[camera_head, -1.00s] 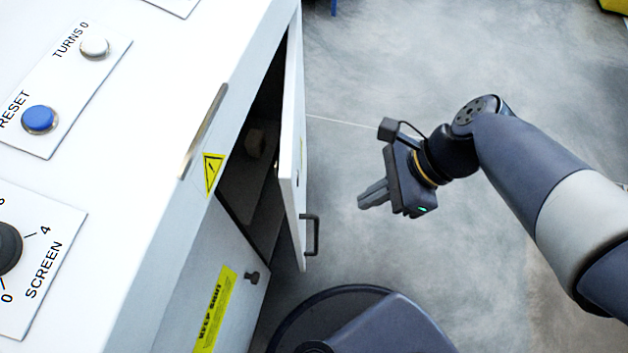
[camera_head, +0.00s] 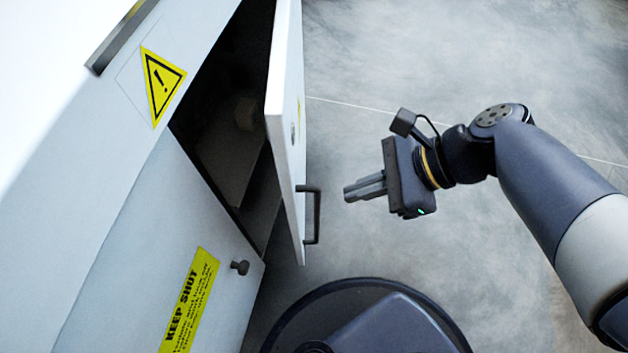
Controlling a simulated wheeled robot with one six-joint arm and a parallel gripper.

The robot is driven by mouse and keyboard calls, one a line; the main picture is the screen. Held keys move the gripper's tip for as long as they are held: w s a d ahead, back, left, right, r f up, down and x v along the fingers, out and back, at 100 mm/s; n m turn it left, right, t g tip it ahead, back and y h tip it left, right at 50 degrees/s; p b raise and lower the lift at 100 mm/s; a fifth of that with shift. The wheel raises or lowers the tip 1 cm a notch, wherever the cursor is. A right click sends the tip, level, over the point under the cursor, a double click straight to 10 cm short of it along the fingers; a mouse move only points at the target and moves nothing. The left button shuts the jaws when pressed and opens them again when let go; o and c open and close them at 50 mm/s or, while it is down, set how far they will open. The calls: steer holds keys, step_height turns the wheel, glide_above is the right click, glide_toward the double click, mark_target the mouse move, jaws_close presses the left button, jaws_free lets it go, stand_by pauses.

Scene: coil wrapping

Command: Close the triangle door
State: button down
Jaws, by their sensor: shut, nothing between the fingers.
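The door (camera_head: 287,130) under the yellow warning triangle sticker (camera_head: 161,84) stands open, swung out from the white cabinet. Its dark bar handle (camera_head: 314,214) is on the outer face, near the lower free edge. My gripper (camera_head: 347,193) is shut and empty. It is to the right of the door, apart from it, with its fingers pointing left towards the handle. The cabinet's inside shows dark through the gap, with a small pale object (camera_head: 247,113) in it that I cannot make out.
A second door (camera_head: 150,250) with a round knob (camera_head: 240,267) and a yellow "KEEP SHUT" label (camera_head: 190,300) is shut, left of the opening. A metal bar (camera_head: 120,38) is on the cabinet's upper edge. The grey floor on the right is clear.

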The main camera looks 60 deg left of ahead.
steer(key=s+a+f+b, duration=0.3)
steer(key=s+a, duration=0.1)
steer(key=s, duration=0.2)
stand_by(0.4)
